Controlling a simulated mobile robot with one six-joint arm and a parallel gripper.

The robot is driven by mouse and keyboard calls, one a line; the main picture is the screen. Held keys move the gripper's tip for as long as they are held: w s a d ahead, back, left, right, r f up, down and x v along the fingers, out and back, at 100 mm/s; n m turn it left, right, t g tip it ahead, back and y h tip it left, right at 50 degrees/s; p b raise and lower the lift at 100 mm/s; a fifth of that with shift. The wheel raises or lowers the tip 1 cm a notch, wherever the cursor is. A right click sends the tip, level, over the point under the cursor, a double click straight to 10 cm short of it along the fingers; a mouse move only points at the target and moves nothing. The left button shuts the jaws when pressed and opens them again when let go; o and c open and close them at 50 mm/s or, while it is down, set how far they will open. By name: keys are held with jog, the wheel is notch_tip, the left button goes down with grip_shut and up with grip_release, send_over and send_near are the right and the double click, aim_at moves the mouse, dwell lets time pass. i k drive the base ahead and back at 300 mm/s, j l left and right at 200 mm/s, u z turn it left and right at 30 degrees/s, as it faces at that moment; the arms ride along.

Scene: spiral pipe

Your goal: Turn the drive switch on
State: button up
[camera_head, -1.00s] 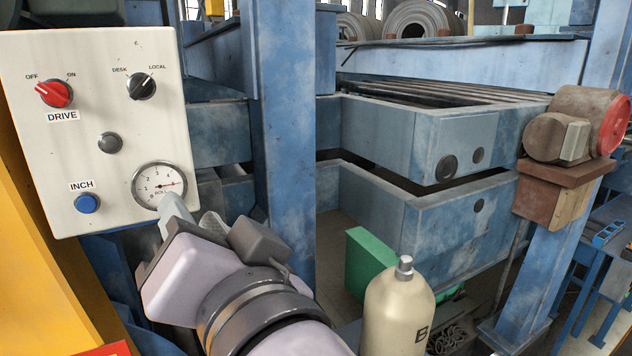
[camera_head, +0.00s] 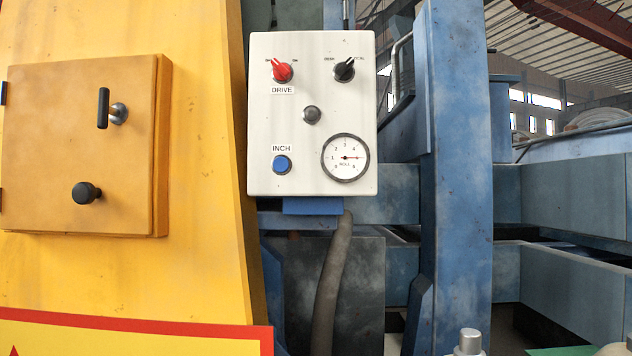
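The drive switch is a red rotary knob (camera_head: 282,72) at the upper left of a white control panel (camera_head: 262,120), above the label DRIVE. Its pointer tilts up and to the left, toward the OFF side; the small lettering around it is hard to read. My gripper is not in view. Nothing touches the knob or covers the panel.
The panel also holds a black selector knob (camera_head: 344,69), a grey knob (camera_head: 312,115), a blue INCH button (camera_head: 282,163) and a dial gauge (camera_head: 345,157). A yellow cabinet (camera_head: 80,150) stands left. A blue post (camera_head: 455,180) stands right.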

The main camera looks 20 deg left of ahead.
aim_at(282, 72)
jog(key=u, duration=1.15)
